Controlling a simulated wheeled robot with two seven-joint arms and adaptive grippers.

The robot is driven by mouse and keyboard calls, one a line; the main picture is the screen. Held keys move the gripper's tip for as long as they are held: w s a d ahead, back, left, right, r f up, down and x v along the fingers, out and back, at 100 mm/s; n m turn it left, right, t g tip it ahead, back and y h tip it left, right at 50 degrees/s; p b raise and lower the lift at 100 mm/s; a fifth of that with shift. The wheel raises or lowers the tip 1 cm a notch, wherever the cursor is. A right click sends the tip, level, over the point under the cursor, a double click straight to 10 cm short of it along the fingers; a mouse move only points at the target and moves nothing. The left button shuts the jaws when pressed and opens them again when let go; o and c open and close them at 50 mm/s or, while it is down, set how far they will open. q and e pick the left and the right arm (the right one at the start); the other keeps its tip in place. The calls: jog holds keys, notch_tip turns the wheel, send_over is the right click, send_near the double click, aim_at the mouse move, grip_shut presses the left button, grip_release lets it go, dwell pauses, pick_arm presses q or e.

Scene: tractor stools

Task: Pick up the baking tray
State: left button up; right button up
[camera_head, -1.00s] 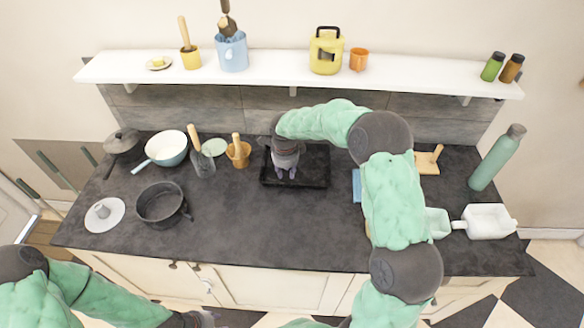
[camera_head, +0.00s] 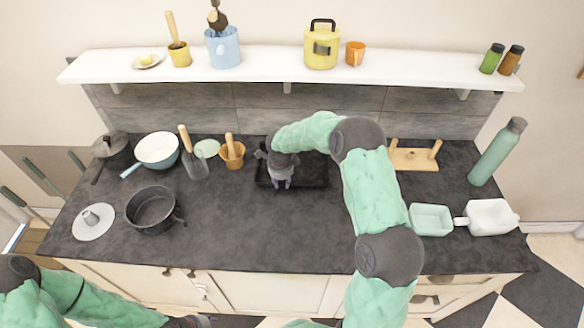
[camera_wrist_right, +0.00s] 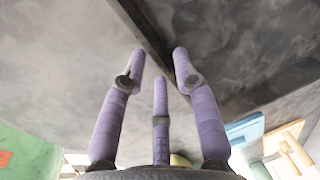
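The baking tray (camera_head: 311,173) is a black, shallow rectangle lying flat on the dark counter, near its back middle. My right gripper (camera_head: 281,185) points down over the tray's left part and hides some of it. In the right wrist view its purple fingers (camera_wrist_right: 159,65) are apart, with the tray's dark rim (camera_wrist_right: 148,32) running between and past their tips. I cannot tell whether they touch it. My left gripper (camera_head: 192,321) is at the bottom edge, mostly cut off, low in front of the counter.
A black pot (camera_head: 151,208), white pan (camera_head: 157,150) and wooden cup (camera_head: 231,154) stand left of the tray. A wooden rack (camera_head: 414,159), pale dish (camera_head: 431,220) and green bottle (camera_head: 497,152) are to the right. A white shelf (camera_head: 285,66) overhangs behind. The counter's front middle is clear.

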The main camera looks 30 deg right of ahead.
aim_at(283, 185)
jog(key=f, duration=0.3)
jog(key=shift+w+d+f, duration=0.1)
jog(key=shift+w+d, duration=0.2)
jog(key=shift+w, duration=0.05)
grip_shut()
